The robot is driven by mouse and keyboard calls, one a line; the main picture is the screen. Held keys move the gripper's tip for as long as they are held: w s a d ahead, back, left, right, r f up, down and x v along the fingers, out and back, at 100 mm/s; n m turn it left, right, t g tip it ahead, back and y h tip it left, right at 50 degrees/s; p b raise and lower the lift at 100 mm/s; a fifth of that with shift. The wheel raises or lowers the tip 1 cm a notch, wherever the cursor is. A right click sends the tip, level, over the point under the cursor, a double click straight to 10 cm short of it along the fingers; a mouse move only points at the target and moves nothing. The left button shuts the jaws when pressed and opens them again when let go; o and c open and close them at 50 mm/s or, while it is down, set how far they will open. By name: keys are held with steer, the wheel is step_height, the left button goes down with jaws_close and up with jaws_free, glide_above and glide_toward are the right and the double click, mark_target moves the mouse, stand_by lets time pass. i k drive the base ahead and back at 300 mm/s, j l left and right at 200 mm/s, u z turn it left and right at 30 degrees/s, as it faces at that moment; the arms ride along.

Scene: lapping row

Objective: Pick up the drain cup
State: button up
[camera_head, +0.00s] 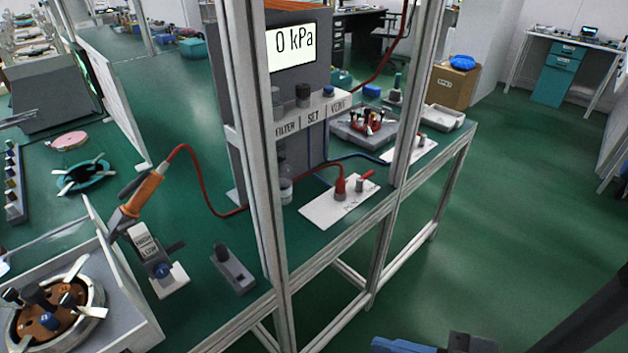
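A small clear cup with a pale lower part (286,190) shows under the FILTER end of the grey shelf on the pressure unit; it looks like the drain cup. It is partly behind the aluminium post, and I cannot tell how it is fixed. No gripper fingers show. Dark and blue parts at the bottom edge, right of centre, look like mine, but they are cut off. A dark arm link of mine crosses the lower right corner. Nothing of mine is near the cup.
The pressure unit (298,80) reads 0 kPa. Aluminium posts (258,150) stand before the green bench. A white plate (322,212) with a red fitting lies right of the cup. A red hose (194,172) runs to an orange-handled tool (143,195). Green floor (500,220) at right is clear.

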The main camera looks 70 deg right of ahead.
mark_target(285, 184)
steer(key=z, duration=0.85)
steer(key=u, duration=1.45)
steer(key=z, duration=1.45)
steer(key=k+l, duration=0.35)
steer(key=k, duration=0.1)
